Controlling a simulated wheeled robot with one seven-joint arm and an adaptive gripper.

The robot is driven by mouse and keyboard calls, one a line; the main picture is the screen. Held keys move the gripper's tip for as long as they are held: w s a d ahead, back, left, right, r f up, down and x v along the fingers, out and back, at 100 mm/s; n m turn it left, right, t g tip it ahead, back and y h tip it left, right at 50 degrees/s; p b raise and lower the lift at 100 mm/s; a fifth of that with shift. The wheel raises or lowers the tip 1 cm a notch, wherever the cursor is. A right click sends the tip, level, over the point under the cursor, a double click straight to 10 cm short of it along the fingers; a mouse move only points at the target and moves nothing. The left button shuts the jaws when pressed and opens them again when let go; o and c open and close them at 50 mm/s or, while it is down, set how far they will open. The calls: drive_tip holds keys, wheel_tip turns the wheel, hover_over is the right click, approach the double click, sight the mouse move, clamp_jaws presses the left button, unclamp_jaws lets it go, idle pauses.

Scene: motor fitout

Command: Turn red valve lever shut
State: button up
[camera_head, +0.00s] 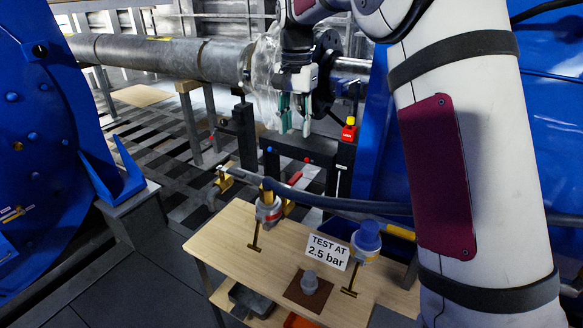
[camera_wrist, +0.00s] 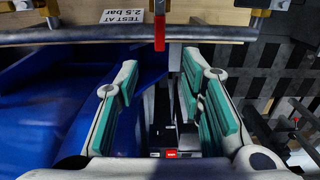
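The red valve lever (camera_wrist: 159,32) shows at the top middle of the wrist view, pointing out past the bench edge and across a dark hose. In the head view its red end (camera_head: 295,178) shows beside the hose behind the bench, near a valve fitting (camera_head: 268,208). My gripper (camera_head: 295,131) is above and beyond the lever in the head view, apart from it. In the wrist view my gripper (camera_wrist: 165,80) has its teal-padded fingers spread with nothing between them. The lever lies outside the finger gap, toward the bench.
A wooden bench (camera_head: 235,228) carries a "TEST AT 2.5 bar" sign (camera_head: 327,251), a blue-capped fitting (camera_head: 367,238) and a grey plug (camera_head: 309,282). A dark hose (camera_head: 345,205) runs along its back edge. A red-and-yellow button (camera_head: 349,129) stands beyond. Blue motor housings flank both sides.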

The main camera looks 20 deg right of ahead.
sight(295, 177)
wheel_tip(295, 177, down, 14)
drive_tip(key=shift+r+p, duration=0.2)
drive_tip(key=shift+p, duration=0.1)
drive_tip(key=shift+c, duration=0.2)
clamp_jaws()
